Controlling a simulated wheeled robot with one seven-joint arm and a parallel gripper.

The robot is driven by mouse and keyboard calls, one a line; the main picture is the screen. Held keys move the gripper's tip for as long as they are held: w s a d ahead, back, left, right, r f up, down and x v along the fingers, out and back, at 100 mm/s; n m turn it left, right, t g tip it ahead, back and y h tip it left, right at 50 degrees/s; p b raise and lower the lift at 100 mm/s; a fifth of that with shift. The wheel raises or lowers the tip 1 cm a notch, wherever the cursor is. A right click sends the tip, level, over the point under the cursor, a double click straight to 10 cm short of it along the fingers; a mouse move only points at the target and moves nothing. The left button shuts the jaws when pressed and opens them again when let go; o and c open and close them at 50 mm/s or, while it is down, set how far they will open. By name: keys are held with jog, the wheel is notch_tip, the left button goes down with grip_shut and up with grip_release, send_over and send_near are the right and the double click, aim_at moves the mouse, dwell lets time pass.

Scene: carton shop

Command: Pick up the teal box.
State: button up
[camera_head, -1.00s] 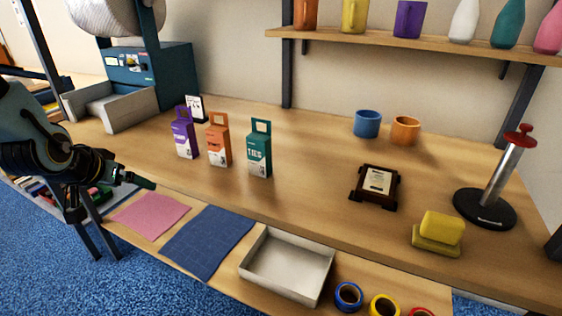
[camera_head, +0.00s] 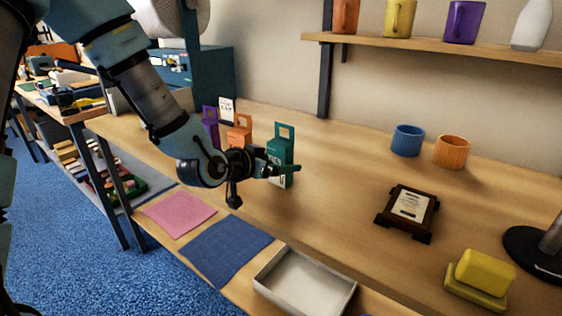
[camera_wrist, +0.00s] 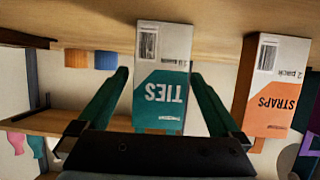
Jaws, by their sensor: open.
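The teal box (camera_head: 281,147) stands upright on the table, with a hang tab at its top. In the wrist view the teal box (camera_wrist: 163,80) appears upside down, its white and teal face marked "TIES". My gripper (camera_head: 285,168) is at the teal box in the head view and hides part of its front. In the wrist view my gripper (camera_wrist: 158,88) is open, with one teal finger on each side of the box. I cannot tell whether either finger touches it.
An orange box (camera_head: 239,133) marked "STRAPS" in the wrist view (camera_wrist: 273,88) stands close beside the teal box. A purple box (camera_head: 210,127) is farther left. A white tray (camera_head: 303,284) lies in front. The table right of the teal box is clear up to a plaque (camera_head: 409,211).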

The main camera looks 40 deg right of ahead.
aim_at(288, 160)
jog(key=shift+p+x, duration=0.6)
jog(key=shift+x, duration=1.65)
jog(key=shift+r, duration=0.1)
jog(key=c, duration=1.4)
jog(key=shift+r, duration=0.1)
notch_tip(288, 160, up, 10)
jog(key=shift+f+b, duration=0.1)
jog(key=shift+b, duration=0.5)
